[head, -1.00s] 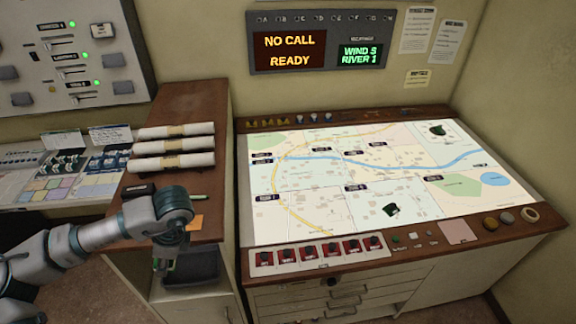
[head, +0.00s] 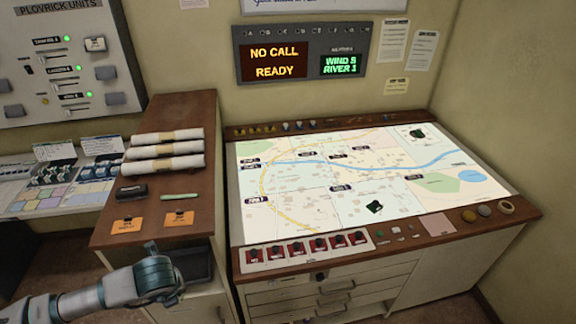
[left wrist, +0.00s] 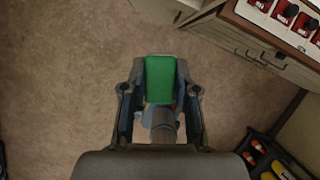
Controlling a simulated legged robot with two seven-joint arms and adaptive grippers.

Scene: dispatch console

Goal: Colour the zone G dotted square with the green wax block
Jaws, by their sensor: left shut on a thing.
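My left gripper (left wrist: 160,70) is shut on the green wax block (left wrist: 160,88); the wrist view shows it between the two fingers, above the carpet. In the head view my left forearm and wrist are at the lower left, in front of the wooden cabinet; the fingers and block are hidden there. The lit map (head: 310,190) lies on the console to the right, well apart from the gripper. I cannot read which square is zone G. My right gripper is not in view.
A row of red switches (head: 305,249) lines the console's front edge. Rolled papers (head: 165,150), a dark eraser-like block (head: 133,193), a green stick (head: 179,197) and orange cards (head: 179,221) lie on the cabinet. Below its top is a dark tray (head: 197,262). Carpet lies below the gripper.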

